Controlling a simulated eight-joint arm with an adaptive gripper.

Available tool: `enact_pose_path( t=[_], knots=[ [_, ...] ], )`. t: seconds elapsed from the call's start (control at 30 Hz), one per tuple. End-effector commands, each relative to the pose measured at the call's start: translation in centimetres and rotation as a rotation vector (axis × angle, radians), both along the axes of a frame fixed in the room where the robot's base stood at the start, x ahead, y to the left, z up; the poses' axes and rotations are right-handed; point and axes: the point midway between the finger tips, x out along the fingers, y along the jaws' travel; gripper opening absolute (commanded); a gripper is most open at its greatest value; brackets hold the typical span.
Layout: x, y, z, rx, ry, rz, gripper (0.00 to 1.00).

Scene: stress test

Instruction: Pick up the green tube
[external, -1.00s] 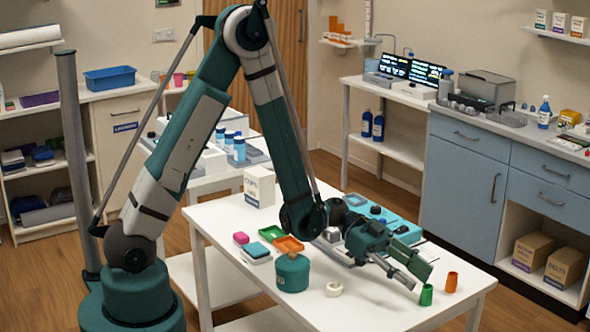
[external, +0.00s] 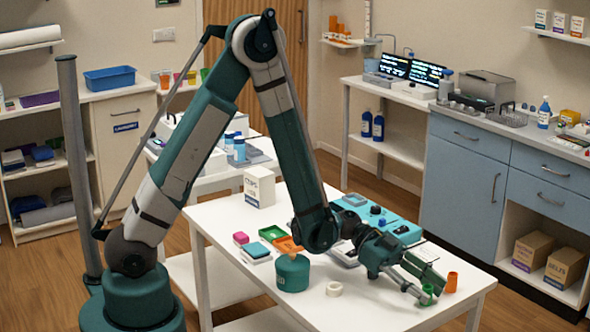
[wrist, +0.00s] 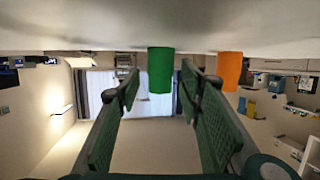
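The green tube (external: 428,291) stands upright near the right front corner of the white table. My gripper (external: 432,289) reaches low over the table, with its fingertips at the tube and partly covering it. In the wrist view, the green tube (wrist: 160,68) appears between the two spread fingertips of my open gripper (wrist: 160,88). A gap shows on each side of the tube there. I cannot tell how far the tube reaches in between the fingers.
An orange tube (external: 451,282) stands just right of the green one, close to my finger. A white ring (external: 334,289), a dark green pot (external: 292,273) and a teal tray (external: 405,232) share the table (external: 375,312). The front of the table is fairly clear.

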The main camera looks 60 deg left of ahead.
Motion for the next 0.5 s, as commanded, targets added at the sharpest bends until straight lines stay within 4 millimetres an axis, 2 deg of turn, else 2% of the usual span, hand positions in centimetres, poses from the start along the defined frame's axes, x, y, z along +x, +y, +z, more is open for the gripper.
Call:
enact_pose_path(
  t=[0.23, 0.43, 0.5],
  knots=[
    [0.0, 0.01, 0.0, 0.0, 0.0, 0.0, 0.37],
    [0.0, 0.01, 0.0, 0.0, 0.0, 0.0, 0.1],
    [0.0, 0.01, -0.01, 0.0, 0.0, 0.0, 0.09]
  ],
)
